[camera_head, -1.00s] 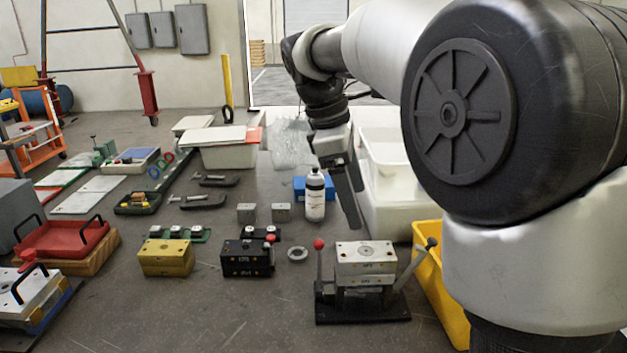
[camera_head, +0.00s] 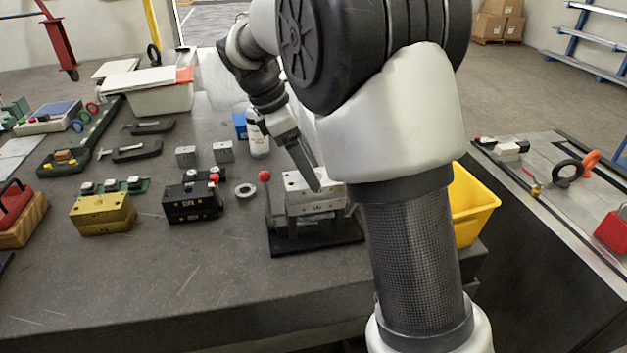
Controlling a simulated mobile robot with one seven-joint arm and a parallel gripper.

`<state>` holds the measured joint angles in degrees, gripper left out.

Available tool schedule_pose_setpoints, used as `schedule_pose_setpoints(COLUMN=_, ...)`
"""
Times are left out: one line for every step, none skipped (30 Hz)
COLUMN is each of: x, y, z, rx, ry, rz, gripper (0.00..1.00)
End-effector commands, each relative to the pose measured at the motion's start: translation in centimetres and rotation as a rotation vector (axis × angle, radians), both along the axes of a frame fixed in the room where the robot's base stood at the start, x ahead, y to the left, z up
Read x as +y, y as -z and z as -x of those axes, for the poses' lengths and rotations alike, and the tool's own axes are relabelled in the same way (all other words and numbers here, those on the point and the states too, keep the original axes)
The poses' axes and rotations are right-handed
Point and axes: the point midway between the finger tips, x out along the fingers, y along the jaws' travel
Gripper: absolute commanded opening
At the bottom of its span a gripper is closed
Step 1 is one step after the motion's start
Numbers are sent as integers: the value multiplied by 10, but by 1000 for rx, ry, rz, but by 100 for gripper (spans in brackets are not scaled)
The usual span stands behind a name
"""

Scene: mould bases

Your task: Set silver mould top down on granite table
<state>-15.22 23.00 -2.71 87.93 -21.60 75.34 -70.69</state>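The silver mould top (camera_head: 296,184) is a pale metal block. It sits on the silver lower part (camera_head: 318,207) in a black-based stand (camera_head: 290,243) with a red-knobbed lever, on the granite table (camera_head: 130,285). My gripper (camera_head: 316,188) points down at the mould top, and its fingertips overlap the block in the picture. Whether they touch it is unclear. The fingers show nearly edge-on, so their opening cannot be read. My arm hides the right side of the mould and stand.
A gold mould (camera_head: 102,214), a black mould (camera_head: 192,203) and a metal ring (camera_head: 245,190) stand left of the stand. A white bottle (camera_head: 258,140) is behind. A yellow bin (camera_head: 473,203) is at the right. The front left of the table is clear.

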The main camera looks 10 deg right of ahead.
Motion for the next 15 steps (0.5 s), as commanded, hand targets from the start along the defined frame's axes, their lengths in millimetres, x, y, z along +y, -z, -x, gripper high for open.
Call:
schedule_pose_setpoints(x=-4, y=10, z=1, rx=2, ry=2, rz=1, gripper=77)
schedule_pose_setpoints(x=-6, y=15, z=1, rx=2, ry=2, rz=1, gripper=77)
schedule_pose_setpoints(x=-9, y=21, z=1, rx=2, ry=2, rz=1, gripper=77)
schedule_pose_setpoints(x=-10, y=25, z=1, rx=2, ry=2, rz=1, gripper=77)
schedule_pose_setpoints(x=-12, y=28, z=0, rx=1, ry=2, rz=0, gripper=77)
schedule_pose_setpoints(x=-13, y=33, z=0, rx=1, ry=2, rz=0, gripper=77)
schedule_pose_setpoints(x=-15, y=35, z=0, rx=1, ry=2, rz=0, gripper=77)
schedule_pose_setpoints(x=-16, y=38, z=0, rx=1, ry=1, rz=0, gripper=77)
schedule_pose_setpoints(x=-17, y=40, z=0, rx=0, ry=1, rz=0, gripper=77)
schedule_pose_setpoints(x=-18, y=42, z=0, rx=0, ry=1, rz=0, gripper=77)
schedule_pose_setpoints(x=-18, y=43, z=0, rx=0, ry=1, rz=0, gripper=77)
schedule_pose_setpoints(x=-19, y=45, z=0, rx=0, ry=1, rz=0, gripper=77)
schedule_pose_setpoints(x=-19, y=45, z=0, rx=0, ry=1, rz=0, gripper=77)
schedule_pose_setpoints(x=-19, y=46, z=0, rx=0, ry=1, rz=0, gripper=77)
schedule_pose_setpoints(x=-20, y=46, z=0, rx=0, ry=1, rz=0, gripper=77)
